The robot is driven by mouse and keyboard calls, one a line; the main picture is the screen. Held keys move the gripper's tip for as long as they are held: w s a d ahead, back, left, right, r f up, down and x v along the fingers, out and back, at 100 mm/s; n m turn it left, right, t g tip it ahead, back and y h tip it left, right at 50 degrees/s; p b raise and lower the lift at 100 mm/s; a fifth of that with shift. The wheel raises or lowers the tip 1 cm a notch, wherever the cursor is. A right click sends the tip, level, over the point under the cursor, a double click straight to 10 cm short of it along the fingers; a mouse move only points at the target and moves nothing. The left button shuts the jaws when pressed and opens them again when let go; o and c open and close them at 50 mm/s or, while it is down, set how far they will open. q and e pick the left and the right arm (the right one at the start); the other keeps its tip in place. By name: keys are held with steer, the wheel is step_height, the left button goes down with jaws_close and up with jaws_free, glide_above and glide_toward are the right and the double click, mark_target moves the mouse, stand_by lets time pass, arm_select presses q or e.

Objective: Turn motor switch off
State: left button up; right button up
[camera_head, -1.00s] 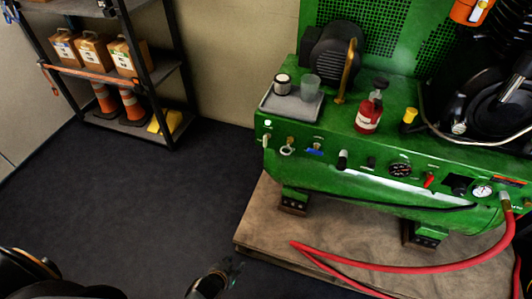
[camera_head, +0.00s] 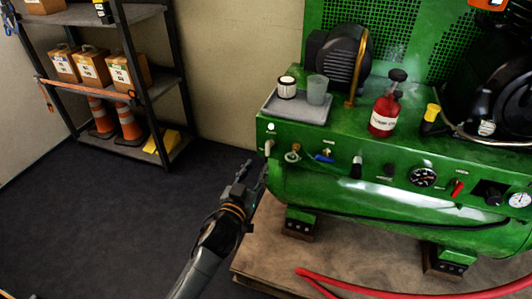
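The green machine (camera_head: 340,195) has a front panel with several controls. A red toggle switch (camera_head: 456,188) sits on the panel right of a round black gauge (camera_head: 423,176); the labels are too small to read, so I cannot tell for sure which control is the motor switch. At the panel's left end are a pale lever (camera_head: 268,148), a brass fitting (camera_head: 292,155) and a blue-handled valve (camera_head: 325,156). My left gripper (camera_head: 254,170) is near the machine's left end, fingers pointing up and apart, with nothing between them. My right gripper is not in view.
A red hose (camera_head: 400,292) lies across the brown base (camera_head: 260,245). A shelf (camera_head: 150,95) with boxes and cones stands left. The dark floor (camera_head: 90,210) is clear.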

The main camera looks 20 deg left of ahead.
mark_target(267, 149)
arm_select(q)
steer(key=w+b, duration=0.1)
steer(key=w, duration=0.8)
steer(key=shift+d, duration=0.15)
jaws_close()
